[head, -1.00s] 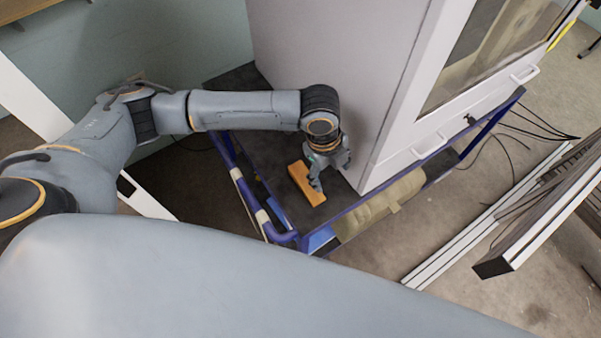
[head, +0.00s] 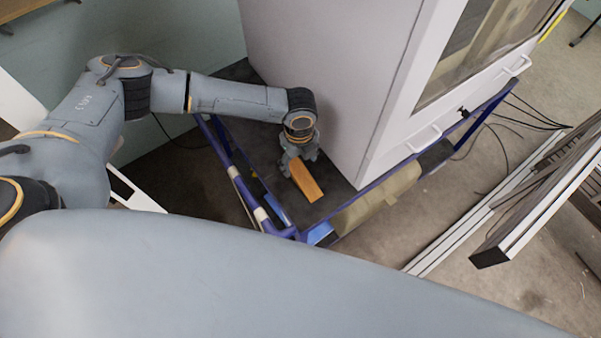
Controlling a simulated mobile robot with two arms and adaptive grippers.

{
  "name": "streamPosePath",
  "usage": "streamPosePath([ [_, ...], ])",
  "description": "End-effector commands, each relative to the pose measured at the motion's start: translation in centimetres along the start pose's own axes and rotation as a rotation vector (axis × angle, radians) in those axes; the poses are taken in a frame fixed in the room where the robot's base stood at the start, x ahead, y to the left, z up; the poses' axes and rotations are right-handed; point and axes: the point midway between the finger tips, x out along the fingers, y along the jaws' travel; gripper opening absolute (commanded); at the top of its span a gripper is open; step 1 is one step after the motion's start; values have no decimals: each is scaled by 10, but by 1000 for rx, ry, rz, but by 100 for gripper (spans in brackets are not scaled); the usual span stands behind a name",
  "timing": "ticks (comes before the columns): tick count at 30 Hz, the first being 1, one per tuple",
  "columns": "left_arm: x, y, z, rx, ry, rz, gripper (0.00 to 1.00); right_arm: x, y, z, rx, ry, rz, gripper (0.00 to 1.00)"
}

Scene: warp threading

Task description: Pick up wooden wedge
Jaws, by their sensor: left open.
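The wooden wedge (head: 307,182) is an orange-brown block lying on the dark top of the blue-framed cart (head: 262,152), near its front corner. My left gripper (head: 298,170) points down at the far end of the wedge. Its fingers are open and close to that end. Whether they touch the wedge or stand around it, I cannot tell. My right gripper is not in view.
A large light-grey cabinet (head: 330,75) with a window and handles stands on the cart, just right of the gripper. A blue rail (head: 240,180) edges the cart. Cables (head: 525,112) and long pale profiles (head: 450,232) are at the right.

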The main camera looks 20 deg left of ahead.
Motion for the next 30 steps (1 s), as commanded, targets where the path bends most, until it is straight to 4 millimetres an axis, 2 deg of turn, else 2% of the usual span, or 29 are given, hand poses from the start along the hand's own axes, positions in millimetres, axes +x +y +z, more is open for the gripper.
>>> streamPosePath([
  [6,26,-1,-3,1,-1,3,68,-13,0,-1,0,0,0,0],
  [10,43,-1,-3,-1,0,2,68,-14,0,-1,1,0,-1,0],
  [20,50,-1,-3,-1,0,0,68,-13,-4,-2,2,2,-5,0],
  [28,50,-1,-3,-1,0,1,13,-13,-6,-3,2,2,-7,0],
  [30,49,-1,-3,-1,-1,1,9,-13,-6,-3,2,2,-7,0],
])
